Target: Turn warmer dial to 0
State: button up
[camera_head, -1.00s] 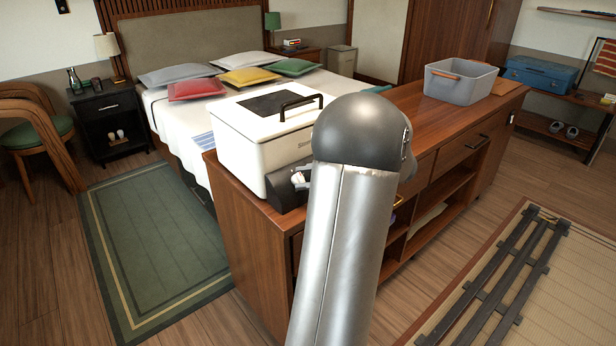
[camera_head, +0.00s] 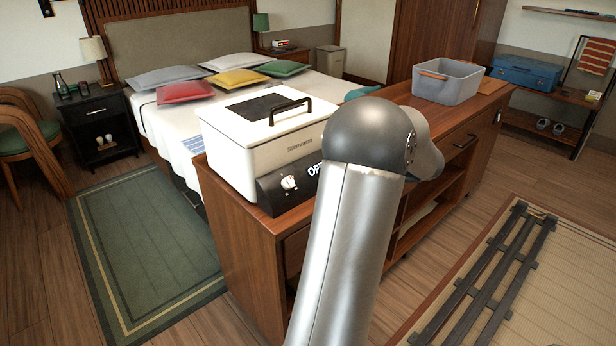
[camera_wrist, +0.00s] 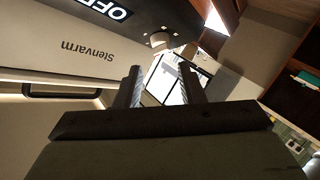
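The white warmer (camera_head: 250,150), with a dark lid panel and black handle, stands on the near left end of the wooden cabinet. Its black front panel carries a white dial (camera_head: 289,182) and a lit display (camera_head: 314,169), partly covered by my arm. In the wrist view the warmer (camera_wrist: 60,45) appears turned over, with the display (camera_wrist: 108,8) reading "OFF". A pale knob, seemingly the dial (camera_wrist: 160,38), shows beyond my fingertips. My gripper (camera_wrist: 160,72) is open and empty, its two dark fingers apart and clear of the knob. My arm hides the gripper in the head view.
The wooden cabinet top (camera_head: 390,102) runs back to a grey bin (camera_head: 447,82) with orange handles. The bed (camera_head: 190,118) lies behind the warmer. A green rug (camera_head: 150,250) and a mat with dark slats (camera_head: 490,270) lie on the floor.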

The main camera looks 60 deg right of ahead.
jog(key=v, duration=0.9)
jog(key=shift+s+p, duration=0.15)
jog(key=shift+p, duration=0.3)
jog(key=shift+d, duration=0.1)
